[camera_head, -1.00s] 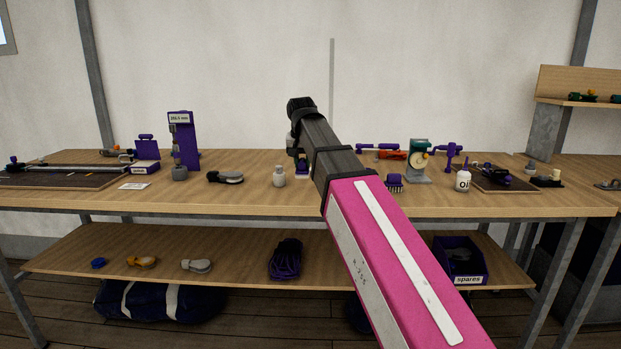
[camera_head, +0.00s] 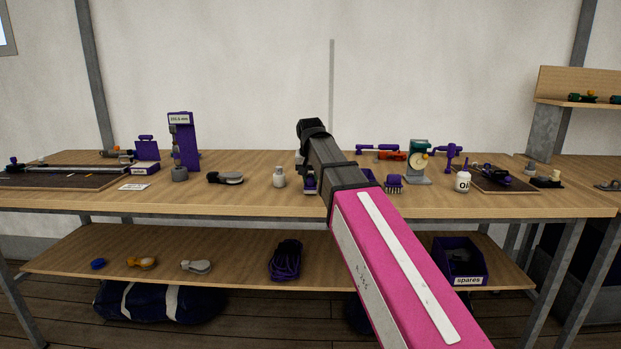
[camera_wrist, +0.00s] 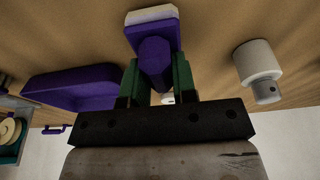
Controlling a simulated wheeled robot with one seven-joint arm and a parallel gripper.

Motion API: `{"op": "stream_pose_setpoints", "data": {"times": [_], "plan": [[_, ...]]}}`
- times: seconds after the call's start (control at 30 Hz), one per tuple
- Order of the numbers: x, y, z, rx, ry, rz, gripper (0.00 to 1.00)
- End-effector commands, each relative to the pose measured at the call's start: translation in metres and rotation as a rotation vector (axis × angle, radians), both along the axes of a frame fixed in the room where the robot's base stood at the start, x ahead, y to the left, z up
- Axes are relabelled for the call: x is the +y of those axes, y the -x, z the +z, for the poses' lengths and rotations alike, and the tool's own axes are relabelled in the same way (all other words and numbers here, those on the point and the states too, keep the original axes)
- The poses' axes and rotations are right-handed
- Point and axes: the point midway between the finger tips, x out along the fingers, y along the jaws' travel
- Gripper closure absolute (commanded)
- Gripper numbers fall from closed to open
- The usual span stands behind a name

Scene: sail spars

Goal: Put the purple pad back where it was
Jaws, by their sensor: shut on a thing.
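The purple pad (camera_wrist: 153,30) has a purple grip and a pale layer on its far face. In the wrist view my gripper (camera_wrist: 156,72), with green fingers, is shut on the pad's grip from both sides. In the head view the pad (camera_head: 310,184) shows just left of my dark forearm, low over the middle of the workbench (camera_head: 240,200). I cannot tell whether its pale face touches the bench top. My arm hides part of the gripper there.
A white bottle (camera_head: 279,177) stands left of the pad. A shallow purple tray-like thing (camera_wrist: 80,90) lies on the other side, mostly hidden in the head view. Bare bench lies in front.

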Motion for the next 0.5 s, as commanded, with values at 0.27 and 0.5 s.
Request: {"op": "stream_pose_setpoints", "data": {"times": [0.27,0.5], "plan": [[0.0,0.0001,-0.0026,0.001,0.0,0.0,0.49],[0.0001,-0.0001,-0.0011,0.0,0.0,0.0,0.49]]}}
